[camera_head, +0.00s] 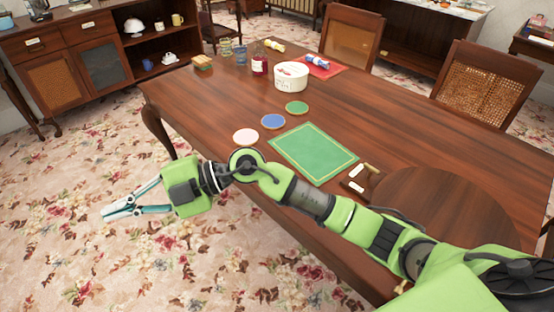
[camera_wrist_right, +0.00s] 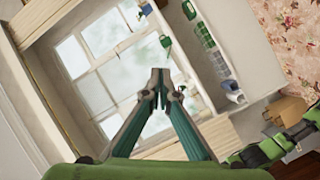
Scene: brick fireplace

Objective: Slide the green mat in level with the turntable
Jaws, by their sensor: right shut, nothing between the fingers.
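The green mat (camera_head: 313,152) with a thin yellow border lies flat on the wooden table, near its front edge. The turntable (camera_head: 440,208) appears as a round wooden disc, flush-looking on the table to the right of the mat; my arm hides its front part. My right gripper (camera_head: 106,213) is shut and empty, off the table to the left of the mat, above the carpet. It also shows shut in the right wrist view (camera_wrist_right: 160,78), pointing toward a window. My left gripper is not in view.
A small wooden piece with white tags (camera_head: 360,180) lies between mat and turntable. A white round box (camera_head: 291,78) and jars stand farther back. Chairs (camera_head: 490,83) line the far side.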

